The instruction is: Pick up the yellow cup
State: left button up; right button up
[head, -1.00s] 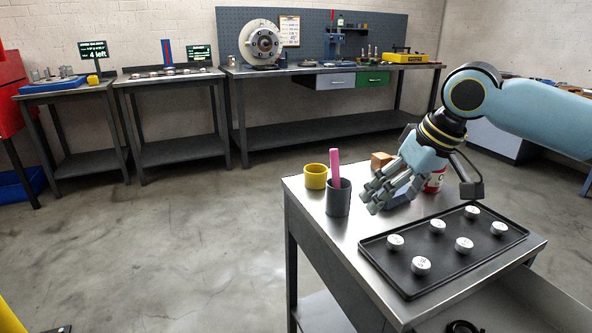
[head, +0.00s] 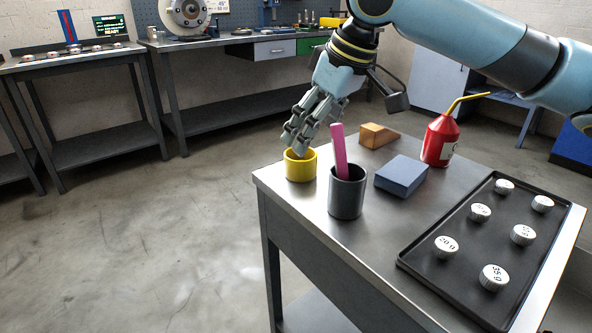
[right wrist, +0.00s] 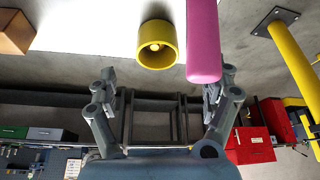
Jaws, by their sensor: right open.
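The yellow cup (head: 300,166) stands upright at the far left corner of the metal table. My right gripper (head: 301,137) is open and just above the cup in the head view, its fingers pointing down toward the cup's rim. In the right wrist view the cup (right wrist: 158,45) shows beyond the open fingers (right wrist: 160,85), with its opening facing the camera and a small pale round spot inside. The gripper holds nothing. I cannot tell from the head view whether a fingertip touches the rim. My left gripper is not in view.
A dark grey cup (head: 346,194) with a pink bar (head: 339,150) stands close right of the yellow cup. A blue box (head: 401,176), orange block (head: 377,135) and red oil can (head: 440,138) stand farther right. A black tray (head: 452,284) holds several weights.

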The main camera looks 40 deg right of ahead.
aim_at(301, 164)
jog(key=x, duration=0.2)
jog(key=shift+w+f+b, duration=0.15)
jog(key=shift+f+b, duration=0.1)
jog(key=shift+b, duration=0.1)
jog(key=b+x, duration=0.1)
jog(key=x, duration=0.1)
jog(key=b+x, duration=0.1)
jog(key=x, duration=0.1)
jog(key=shift+w+d+f, duration=0.1)
jog(key=shift+w, duration=0.3)
jog(key=shift+w+f+b, duration=0.2)
jog(key=shift+f+b, duration=0.15)
jog(key=shift+f, duration=0.05)
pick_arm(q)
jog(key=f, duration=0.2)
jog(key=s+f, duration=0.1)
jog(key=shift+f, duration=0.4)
pick_arm(e)
jog(key=shift+r, duration=0.1)
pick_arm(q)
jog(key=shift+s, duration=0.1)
pick_arm(e)
jog(key=c, duration=1.2)
